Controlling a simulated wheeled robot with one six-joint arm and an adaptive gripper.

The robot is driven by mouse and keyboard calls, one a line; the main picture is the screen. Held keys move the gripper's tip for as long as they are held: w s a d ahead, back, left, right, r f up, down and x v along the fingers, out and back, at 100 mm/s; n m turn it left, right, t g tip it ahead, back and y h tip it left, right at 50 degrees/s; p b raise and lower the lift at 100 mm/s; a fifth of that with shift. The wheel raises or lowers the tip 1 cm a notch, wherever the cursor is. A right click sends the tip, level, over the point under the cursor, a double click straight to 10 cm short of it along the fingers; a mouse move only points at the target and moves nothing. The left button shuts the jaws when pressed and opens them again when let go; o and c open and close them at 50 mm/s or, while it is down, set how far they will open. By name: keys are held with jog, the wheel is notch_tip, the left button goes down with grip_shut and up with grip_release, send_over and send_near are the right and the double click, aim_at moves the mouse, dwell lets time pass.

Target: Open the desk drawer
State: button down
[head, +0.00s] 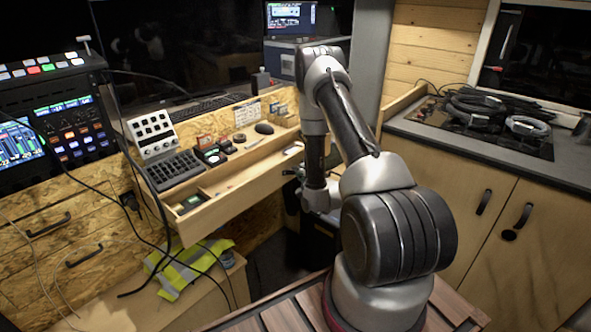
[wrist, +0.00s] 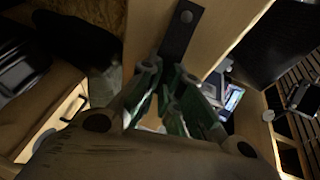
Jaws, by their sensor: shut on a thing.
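The desk drawer (head: 243,192) is a long pale wooden box under the desk top, and it stands pulled out, with its inside showing from above. My gripper (head: 297,172) is at the right end of the drawer front, partly hidden by my own arm. In the wrist view, my gripper (wrist: 172,82) has its fingers closed on the dark handle (wrist: 182,38), which is fixed to the wooden drawer front (wrist: 146,28) with a round bolt. The part of the handle between the fingers is hidden.
Small items, including a dark device (head: 188,204), lie in the drawer. A keypad (head: 173,169) and a mouse (head: 264,128) sit on the desk above. A yellow vest (head: 187,268) lies on a low wooden box below. Coiled cables (head: 492,108) lie on the right counter.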

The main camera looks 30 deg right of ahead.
jog(key=shift+s+d, duration=0.2)
jog(key=shift+s, duration=0.4)
jog(key=c, duration=1.6)
grip_release()
jog(key=s, duration=0.4)
jog(key=s+r, duration=0.1)
jog(key=s, duration=0.3)
jog(key=s+r, duration=0.1)
jog(key=s, duration=0.2)
jog(key=shift+s+a, duration=0.3)
jog(key=shift+s, duration=0.1)
